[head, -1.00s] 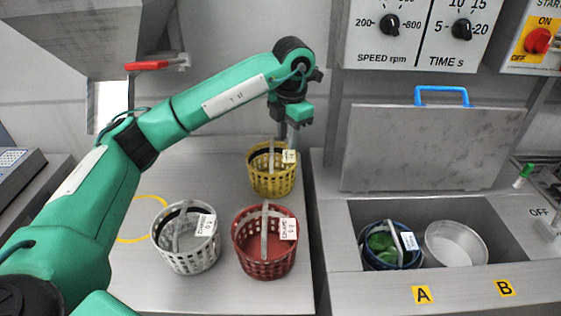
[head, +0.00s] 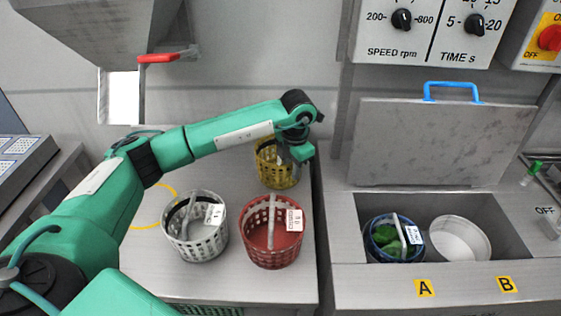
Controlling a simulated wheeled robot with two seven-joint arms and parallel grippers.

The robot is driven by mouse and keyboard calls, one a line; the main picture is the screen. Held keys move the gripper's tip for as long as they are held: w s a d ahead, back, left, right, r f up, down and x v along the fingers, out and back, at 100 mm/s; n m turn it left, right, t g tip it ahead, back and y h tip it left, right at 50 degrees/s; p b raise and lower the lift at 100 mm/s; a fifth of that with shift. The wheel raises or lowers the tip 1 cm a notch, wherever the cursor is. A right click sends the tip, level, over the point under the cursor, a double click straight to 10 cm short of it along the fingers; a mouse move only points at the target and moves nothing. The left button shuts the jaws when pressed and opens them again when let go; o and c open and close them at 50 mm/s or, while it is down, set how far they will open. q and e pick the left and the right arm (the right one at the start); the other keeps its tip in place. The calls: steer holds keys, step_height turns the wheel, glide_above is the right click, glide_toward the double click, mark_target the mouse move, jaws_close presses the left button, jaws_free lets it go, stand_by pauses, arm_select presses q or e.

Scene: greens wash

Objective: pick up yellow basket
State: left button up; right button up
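The yellow basket (head: 277,176) stands at the back of the left metal table, close to its right edge. My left arm reaches over the table from the left. My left gripper (head: 300,160) points down at the basket's right side, over its rim. The wrist hides much of the basket's top, its handle and its label. The fingertips are too hidden to tell whether they are open or shut. My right gripper is not in view.
A white basket (head: 194,238) and a red basket (head: 272,248) stand in front on the table (head: 200,284). To the right, a sunken bay holds a blue basket (head: 371,247) with greens and a white empty tub (head: 461,241). A raised lid (head: 435,145) stands behind.

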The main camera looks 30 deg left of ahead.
arm_select(q)
steer(key=shift+f, duration=0.1)
steer(key=shift+c, duration=0.5)
jaws_close()
